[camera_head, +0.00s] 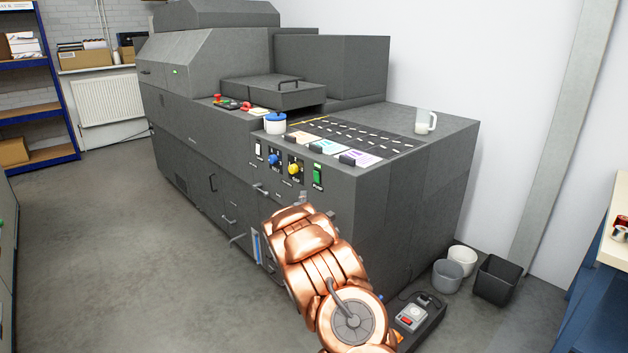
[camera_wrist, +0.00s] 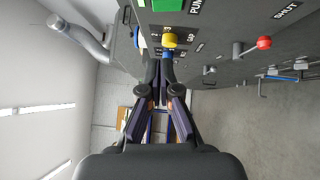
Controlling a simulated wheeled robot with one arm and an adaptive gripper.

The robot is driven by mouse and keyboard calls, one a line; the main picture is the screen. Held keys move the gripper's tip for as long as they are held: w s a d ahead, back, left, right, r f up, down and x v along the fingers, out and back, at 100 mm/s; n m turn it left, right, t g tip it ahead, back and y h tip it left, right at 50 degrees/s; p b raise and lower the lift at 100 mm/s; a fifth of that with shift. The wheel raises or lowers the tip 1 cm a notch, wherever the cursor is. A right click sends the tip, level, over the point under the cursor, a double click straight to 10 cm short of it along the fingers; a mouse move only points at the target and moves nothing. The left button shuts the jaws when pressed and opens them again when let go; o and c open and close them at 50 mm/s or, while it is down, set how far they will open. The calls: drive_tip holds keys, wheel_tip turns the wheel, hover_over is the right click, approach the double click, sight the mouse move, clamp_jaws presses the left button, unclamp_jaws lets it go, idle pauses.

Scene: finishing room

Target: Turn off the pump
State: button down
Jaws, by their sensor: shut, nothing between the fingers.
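A green rocker switch (camera_head: 317,174) sits at the right end of the control row on the front of the grey machine (camera_head: 330,200). In the wrist view the green switch (camera_wrist: 158,4) is cut off by the top edge, beside a partly visible label that seems to start "PU". My gripper (camera_wrist: 160,78) is shut and empty, its tips below the yellow knob (camera_wrist: 169,41) in that picture and apart from the green switch. Whether the tips touch the panel, I cannot tell. In the head view my copper arm hides most of the gripper, below the panel.
The yellow knob (camera_head: 294,169), blue knob (camera_head: 273,160) and a white switch (camera_head: 258,149) are left of the green one. A red-ball lever (camera_wrist: 264,42) is near a "SHUT" label. Bins (camera_head: 496,279) and a red-button box (camera_head: 411,318) stand on the floor at right.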

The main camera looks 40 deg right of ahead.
drive_tip(key=x, duration=0.2)
drive_tip(key=p, duration=0.2)
approach(314, 174)
drive_tip(key=shift+w+d, duration=1.3)
drive_tip(key=shift+w, duration=0.7)
drive_tip(key=shift+d+r+p, duration=0.35)
drive_tip(key=shift+d, duration=0.55)
drive_tip(key=shift+w+d+r, duration=0.1)
drive_tip(key=shift+d, duration=0.15)
